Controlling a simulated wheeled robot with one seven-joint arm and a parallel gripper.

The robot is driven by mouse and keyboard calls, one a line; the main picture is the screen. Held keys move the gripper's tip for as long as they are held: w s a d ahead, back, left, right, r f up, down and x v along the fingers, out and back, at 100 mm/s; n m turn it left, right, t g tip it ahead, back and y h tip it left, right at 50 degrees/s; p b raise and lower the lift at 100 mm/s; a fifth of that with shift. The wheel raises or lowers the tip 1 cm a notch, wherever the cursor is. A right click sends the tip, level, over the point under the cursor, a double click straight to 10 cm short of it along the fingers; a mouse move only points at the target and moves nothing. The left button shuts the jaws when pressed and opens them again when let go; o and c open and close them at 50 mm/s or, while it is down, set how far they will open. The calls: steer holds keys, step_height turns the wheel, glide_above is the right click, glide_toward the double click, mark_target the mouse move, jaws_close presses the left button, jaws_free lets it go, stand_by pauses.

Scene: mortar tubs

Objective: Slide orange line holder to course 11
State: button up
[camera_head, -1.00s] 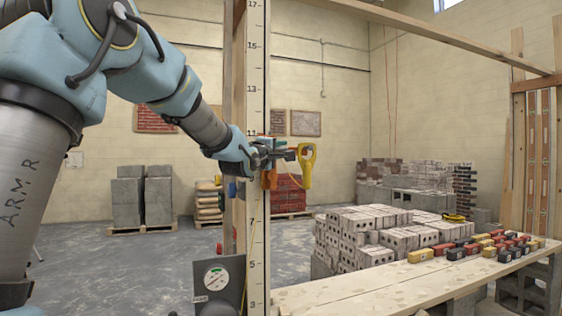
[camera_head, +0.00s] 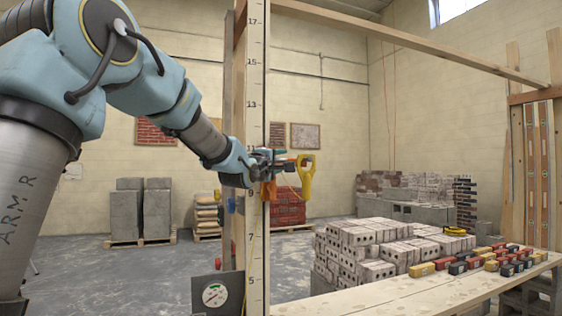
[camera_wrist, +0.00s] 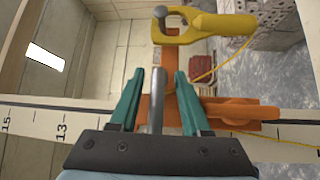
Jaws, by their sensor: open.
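The orange line holder (camera_head: 269,190) sits on the numbered wooden pole (camera_head: 257,90), with a yellow hooked piece (camera_head: 307,178) on its right. It covers the pole around mark 11; mark 9 shows just below. In the wrist view the orange body (camera_wrist: 215,113) lies across the pole (camera_wrist: 40,122), beyond my fingers. My gripper (camera_head: 270,160) is at the holder; in the wrist view its teal fingers (camera_wrist: 158,92) stand apart, open, with a grey metal rod (camera_wrist: 156,100) between them. I cannot tell whether the fingers touch the holder.
A plank bench (camera_head: 420,290) with several small coloured blocks (camera_head: 490,258) runs to the right. Brick stacks (camera_head: 370,250) stand behind it. A box with a dial (camera_head: 215,295) is near the pole's foot. A yellow line (camera_wrist: 285,138) trails from the holder.

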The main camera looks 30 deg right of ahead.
steer(key=b+v, duration=0.3)
steer(key=v, duration=0.7)
steer(key=shift+s+a, duration=0.2)
steer(key=shift+a, duration=0.1)
steer(key=w+a+f+m+g+y, duration=0.1)
steer(key=w+a+f+y, duration=0.3)
steer(key=a+f, duration=0.65)
steer(key=w+a+f+m+g+y, duration=0.1)
steer(key=a+f+y, duration=0.5)
steer(key=a+f, duration=0.4)
steer(key=s+a+f+m+g+y, duration=0.5)
steer(key=s+a+f+g, duration=0.3)
steer(key=s+a+f, duration=1)
steer(key=shift+a+f, duration=0.15)
steer(key=shift+f, duration=0.2)
steer(key=shift+w, duration=0.15)
